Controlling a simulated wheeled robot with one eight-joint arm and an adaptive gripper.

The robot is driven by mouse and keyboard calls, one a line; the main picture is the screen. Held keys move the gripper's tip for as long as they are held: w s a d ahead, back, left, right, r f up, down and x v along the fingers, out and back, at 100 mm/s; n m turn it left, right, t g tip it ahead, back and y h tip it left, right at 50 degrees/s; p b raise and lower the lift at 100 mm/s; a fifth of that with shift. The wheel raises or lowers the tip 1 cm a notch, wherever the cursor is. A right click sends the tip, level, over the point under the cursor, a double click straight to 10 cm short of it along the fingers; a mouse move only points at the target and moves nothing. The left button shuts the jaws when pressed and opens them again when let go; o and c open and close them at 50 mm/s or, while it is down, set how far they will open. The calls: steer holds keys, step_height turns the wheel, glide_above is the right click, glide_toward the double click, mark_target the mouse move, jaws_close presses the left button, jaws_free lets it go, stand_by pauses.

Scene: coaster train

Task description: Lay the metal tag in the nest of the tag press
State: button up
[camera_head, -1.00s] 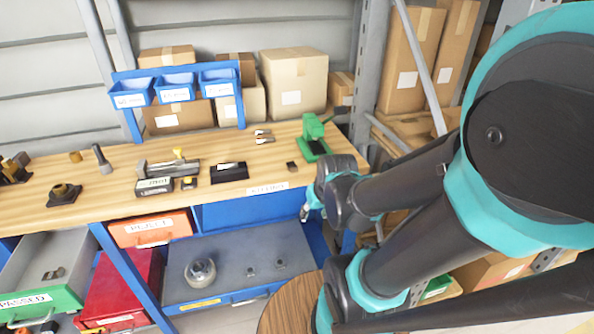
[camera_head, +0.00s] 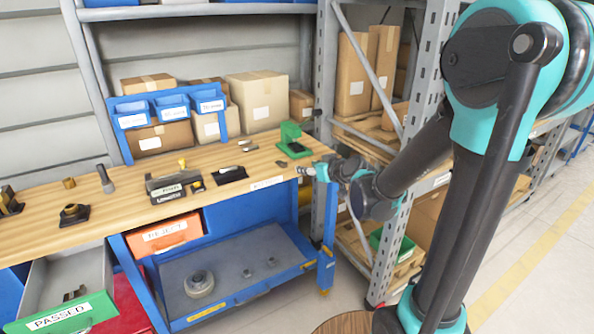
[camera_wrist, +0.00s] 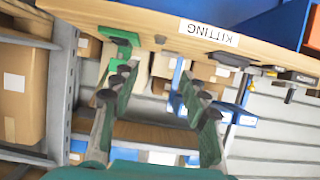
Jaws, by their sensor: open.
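The tag press is the green device (camera_head: 293,140) at the right back of the wooden bench; it also shows at the upper left of the wrist view (camera_wrist: 118,38), where the bench appears upside down. I cannot tell for sure which piece is the metal tag; small light metal pieces (camera_head: 245,147) lie left of the press, too small to make out. My gripper (camera_head: 303,170) is at the bench's front right edge, in front of the press and apart from it. In the wrist view its fingers (camera_wrist: 155,85) are spread, with nothing between them.
A black tray (camera_head: 232,175) and a grey fixture (camera_head: 172,187) stand on the bench (camera_head: 130,205), with a small dark block (camera_head: 281,164) near the gripper. Blue bins (camera_head: 170,105) and boxes are behind. A shelf upright (camera_head: 385,250) stands close to my arm.

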mark_target(285, 163)
steer(key=x, duration=1.7)
steer(key=shift+w+a, duration=0.1)
steer(key=shift+c, duration=0.4)
jaws_close()
